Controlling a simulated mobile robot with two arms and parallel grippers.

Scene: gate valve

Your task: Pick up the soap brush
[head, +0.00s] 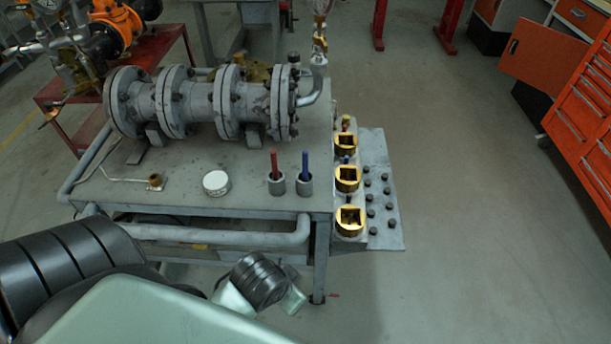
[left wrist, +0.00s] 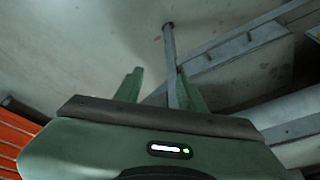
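Two short grey cups stand at the front right of the grey workbench (head: 110,195). One holds an upright red-handled tool (head: 274,165), the other an upright blue-handled tool (head: 305,167). Only the handles show above the rims, so I cannot tell which is the soap brush. A round white-topped tin (head: 216,183) sits to their left. My left arm is low in front of the bench, below the cups. In the left wrist view my left gripper (left wrist: 160,88) has its two green fingers apart, with no object held; a bench leg shows behind them. My right gripper is not in view.
A large flanged gate valve (head: 200,105) lies across the back of the bench. A pipe rail (head: 220,235) runs along the front edge. Gold square fittings (head: 347,179) and a bolt plate (head: 385,200) are at the right side. The floor further right is clear.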

